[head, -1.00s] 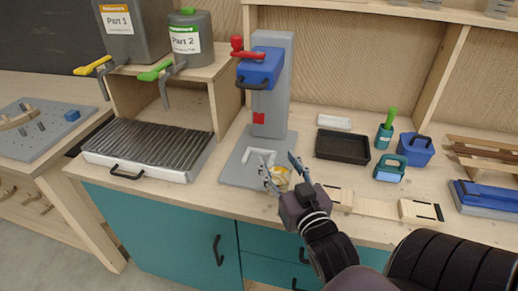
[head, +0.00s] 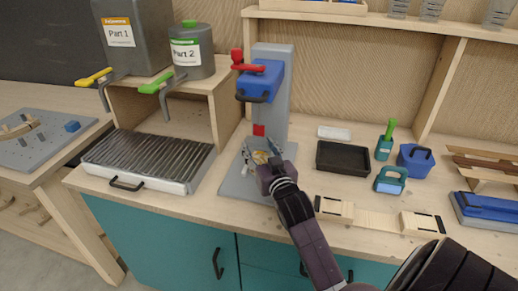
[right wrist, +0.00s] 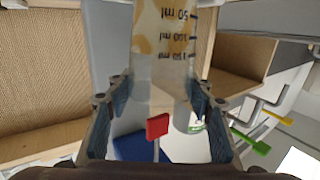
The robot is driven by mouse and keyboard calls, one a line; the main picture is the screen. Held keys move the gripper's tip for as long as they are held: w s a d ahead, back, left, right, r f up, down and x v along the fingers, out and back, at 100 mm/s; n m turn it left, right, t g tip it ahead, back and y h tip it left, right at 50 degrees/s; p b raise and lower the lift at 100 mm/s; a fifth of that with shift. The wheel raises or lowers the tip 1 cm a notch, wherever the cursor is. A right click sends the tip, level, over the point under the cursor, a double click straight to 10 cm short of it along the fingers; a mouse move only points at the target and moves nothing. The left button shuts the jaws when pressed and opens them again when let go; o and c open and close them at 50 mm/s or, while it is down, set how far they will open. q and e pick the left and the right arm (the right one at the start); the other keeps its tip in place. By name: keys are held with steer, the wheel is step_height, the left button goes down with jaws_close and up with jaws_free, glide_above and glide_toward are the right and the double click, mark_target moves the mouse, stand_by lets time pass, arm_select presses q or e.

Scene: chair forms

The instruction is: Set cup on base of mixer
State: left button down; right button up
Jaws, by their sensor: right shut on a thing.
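The mixer has a grey column (head: 277,112), a blue head (head: 262,78) with a red handle (head: 238,55), and a flat grey base (head: 234,184). My right gripper (head: 262,152) is over the base, in front of the column and below the head. It is shut on a clear measuring cup (right wrist: 164,45) with ml marks and yellowish contents. In the head view the cup (head: 261,157) shows only in small part behind the fingers. I cannot tell whether its bottom touches the base. The white bracket on the base is mostly hidden by the gripper. My left gripper is not in view.
Left of the mixer is a ribbed tray (head: 150,158), with Part 1 (head: 130,45) and Part 2 (head: 192,52) dispensers on the shelf behind. To the right are a black tray (head: 343,158), a teal clamp-like tool (head: 390,180) and wooden pieces (head: 370,217).

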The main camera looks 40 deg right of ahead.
steer(key=shift+f, duration=0.4)
steer(key=shift+f, duration=0.1)
steer(key=o, duration=0.9)
steer(key=shift+f, duration=0.1)
steer(key=shift+c, duration=0.2)
steer(key=shift+s, duration=0.1)
steer(key=b+v, duration=0.1)
steer(key=v, duration=1.1)
steer(key=shift+b, duration=0.35)
